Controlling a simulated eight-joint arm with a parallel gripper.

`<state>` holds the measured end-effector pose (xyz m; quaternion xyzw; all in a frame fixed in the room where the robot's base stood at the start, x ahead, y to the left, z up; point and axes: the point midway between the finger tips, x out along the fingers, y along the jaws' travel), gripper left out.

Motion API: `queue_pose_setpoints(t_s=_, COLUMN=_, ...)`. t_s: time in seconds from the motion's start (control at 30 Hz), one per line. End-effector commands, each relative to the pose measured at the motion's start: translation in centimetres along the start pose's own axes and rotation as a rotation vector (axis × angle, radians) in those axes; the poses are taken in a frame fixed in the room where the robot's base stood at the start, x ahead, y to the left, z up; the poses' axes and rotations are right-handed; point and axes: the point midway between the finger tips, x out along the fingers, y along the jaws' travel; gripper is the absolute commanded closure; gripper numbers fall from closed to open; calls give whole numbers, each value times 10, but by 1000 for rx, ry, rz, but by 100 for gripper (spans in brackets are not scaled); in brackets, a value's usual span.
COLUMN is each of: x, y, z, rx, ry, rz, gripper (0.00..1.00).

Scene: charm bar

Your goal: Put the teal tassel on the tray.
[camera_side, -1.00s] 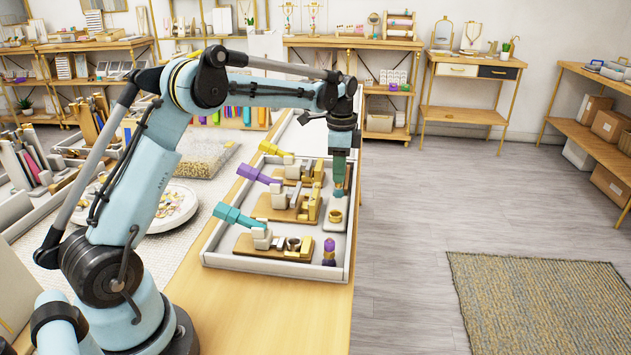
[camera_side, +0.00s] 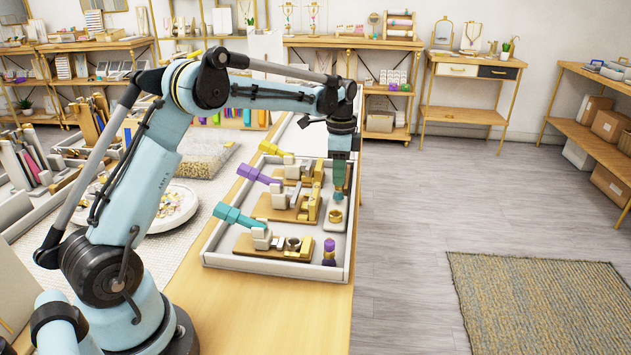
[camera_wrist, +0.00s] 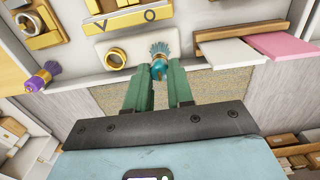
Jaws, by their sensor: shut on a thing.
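My gripper (camera_side: 339,186) is shut on the teal tassel (camera_side: 339,195), low over the right part of the work area. In the wrist view my gripper (camera_wrist: 159,84) has the tassel (camera_wrist: 159,68) between its fingertips, with its fringe fanned away from me. The tassel shows in front of the right end of a small pale tray (camera_wrist: 140,41). That tray (camera_side: 327,224) carries a gold ring (camera_side: 336,215). I cannot tell whether the tassel touches the tray.
A large grey-walled tray (camera_side: 225,263) holds several wooden stands with gold parts and yellow, purple and teal handles. A purple tassel (camera_side: 329,252) stands at its front right corner, also visible in the wrist view (camera_wrist: 40,80). Pink and white boards (camera_wrist: 275,43) lie right in the wrist view.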

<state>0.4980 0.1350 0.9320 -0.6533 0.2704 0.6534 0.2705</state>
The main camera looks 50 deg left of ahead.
Motion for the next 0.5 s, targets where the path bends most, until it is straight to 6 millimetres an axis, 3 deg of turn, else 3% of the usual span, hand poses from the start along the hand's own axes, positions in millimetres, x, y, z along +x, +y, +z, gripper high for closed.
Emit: queue_pose_setpoints(t_s=0.5, x=5, y=0, z=0, rx=0, ry=0, rz=0, gripper=100)
